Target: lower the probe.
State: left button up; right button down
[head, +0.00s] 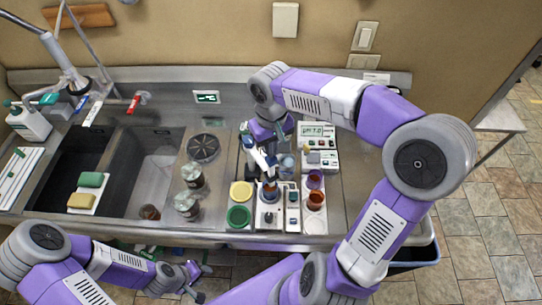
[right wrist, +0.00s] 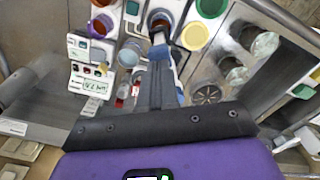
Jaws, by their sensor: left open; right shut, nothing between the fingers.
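The pH meter (head: 318,130), a white box with a lit display, stands at the back right of the work area; it also shows in the right wrist view (right wrist: 90,82). A white stirrer-like unit (head: 268,218) with a dark knob stands in front, with a beaker of brown-orange liquid (right wrist: 160,20) on it. My right gripper (head: 268,177) points down just over this beaker, fingers shut and empty; in the right wrist view its tips reach the beaker's mouth. I cannot make out the probe apart from the fingers. My left gripper (head: 193,278) is open and empty before the counter's front edge.
Purple (head: 315,179) and brown (head: 315,200) cups stand right of the unit. Yellow (head: 241,191) and green (head: 238,216) lids lie left of it. Lidded jars (head: 187,205) stand further left, then a double sink (head: 135,160) with sponges (head: 85,190).

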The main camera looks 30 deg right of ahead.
aim_at(271, 162)
jog(key=shift+f, duration=0.2)
dwell(0.4)
jog(key=shift+f+b, duration=2.8)
jog(key=shift+f, duration=0.5)
jog(key=shift+r+p, duration=2.2)
jog(key=shift+r, duration=0.45)
